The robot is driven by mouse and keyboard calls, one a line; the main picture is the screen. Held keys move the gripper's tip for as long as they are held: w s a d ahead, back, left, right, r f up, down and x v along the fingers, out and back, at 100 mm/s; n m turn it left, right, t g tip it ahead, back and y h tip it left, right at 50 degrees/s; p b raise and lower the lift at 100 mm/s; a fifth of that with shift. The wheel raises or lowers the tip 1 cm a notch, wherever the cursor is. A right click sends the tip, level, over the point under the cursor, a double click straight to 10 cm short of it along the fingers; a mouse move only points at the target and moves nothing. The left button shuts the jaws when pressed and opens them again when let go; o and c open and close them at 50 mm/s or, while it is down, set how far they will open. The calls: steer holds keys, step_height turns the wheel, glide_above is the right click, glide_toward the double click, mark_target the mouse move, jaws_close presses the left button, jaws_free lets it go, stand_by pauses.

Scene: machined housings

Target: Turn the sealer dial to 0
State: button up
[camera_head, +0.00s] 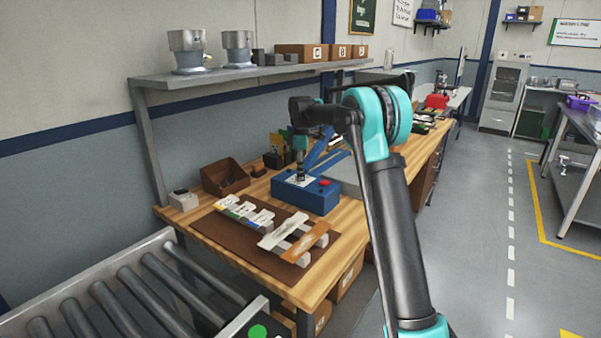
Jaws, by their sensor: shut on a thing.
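The sealer (318,200) is a blue box on the wooden bench, with a red button (324,182) on its top right and a raised blue arm behind. A pale dial plate (290,180) shows on its top left. My gripper (300,177) points straight down over this plate, its fingertips shut on the dial at the plate's middle. The fingers cover the dial, and its pointer and marks are too small to read.
Several pouches (245,212) and strips lie on a brown mat (235,238) in front of the sealer. A brown bin (222,177) and a small grey-white box (183,200) stand to the left. A shelf (230,73) hangs above. A roller conveyor (130,290) is at lower left.

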steer(key=n, duration=0.7)
stand_by(0.6)
steer(key=o, duration=1.2)
step_height(320, 180, up, 12)
steer(key=shift+r, duration=0.1)
